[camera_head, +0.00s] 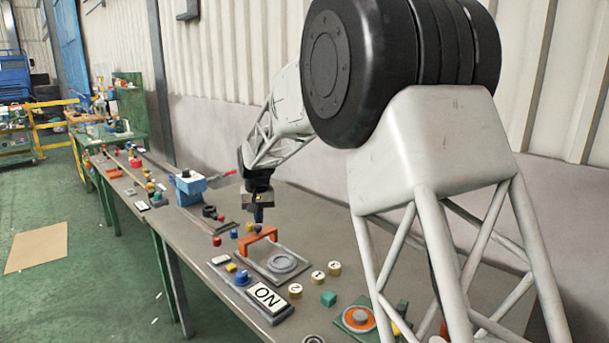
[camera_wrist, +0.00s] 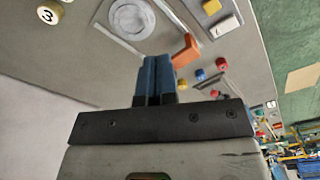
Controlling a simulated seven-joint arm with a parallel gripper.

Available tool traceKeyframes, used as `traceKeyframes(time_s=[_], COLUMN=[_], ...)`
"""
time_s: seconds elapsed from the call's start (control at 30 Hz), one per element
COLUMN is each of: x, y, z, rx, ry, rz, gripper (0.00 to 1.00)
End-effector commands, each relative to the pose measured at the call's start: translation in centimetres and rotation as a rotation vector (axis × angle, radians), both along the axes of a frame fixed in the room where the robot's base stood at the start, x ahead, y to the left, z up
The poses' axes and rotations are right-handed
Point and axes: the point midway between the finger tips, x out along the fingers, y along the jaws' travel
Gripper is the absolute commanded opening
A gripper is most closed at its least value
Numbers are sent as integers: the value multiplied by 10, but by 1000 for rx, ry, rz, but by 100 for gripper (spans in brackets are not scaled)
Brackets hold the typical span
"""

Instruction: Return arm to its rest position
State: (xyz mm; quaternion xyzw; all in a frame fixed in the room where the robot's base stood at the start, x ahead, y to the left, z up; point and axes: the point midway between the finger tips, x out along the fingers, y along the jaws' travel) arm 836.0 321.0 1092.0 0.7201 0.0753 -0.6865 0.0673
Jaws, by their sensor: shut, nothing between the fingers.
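My gripper (camera_head: 259,214) hangs over the long grey workbench (camera_head: 215,275), above and close to an orange bracket-like piece (camera_head: 262,236). In the wrist view my gripper (camera_wrist: 154,62) shows two blue fingers pressed together with nothing between them. The orange piece also shows in the wrist view (camera_wrist: 185,51), just beside the fingertips. Whether the fingertips touch anything below them I cannot tell. My arm reaches in from the right in the head view and hides part of the bench.
A plate with a round ring (camera_head: 282,263) lies below the gripper. A blue vise-like block (camera_head: 188,187) stands farther left. The wall runs close behind the bench.

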Motion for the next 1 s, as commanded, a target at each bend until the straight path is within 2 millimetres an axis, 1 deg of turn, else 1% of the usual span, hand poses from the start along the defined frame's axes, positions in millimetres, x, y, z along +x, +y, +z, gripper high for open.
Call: traceKeyframes(time_s=[0.03, 0.1, 0.17, 0.4, 0.57, 0.7, 0.87, 1.0], x=[-9, -21, -31, -76, -108, -138, -174, -206], y=[-12, -27, -40, -89, -119, -144, -171, -194], z=[10, 20, 28, 57, 72, 83, 93, 99], rx=[2, 3, 4, 9, 11, 12, 13, 14], ry=[-6, -11, -15, -35, -47, -57, -69, -80], rz=[-7, -13, -19, -41, -57, -70, -85, -99], gripper=[0, 0, 0, 0, 0, 0, 0, 0])
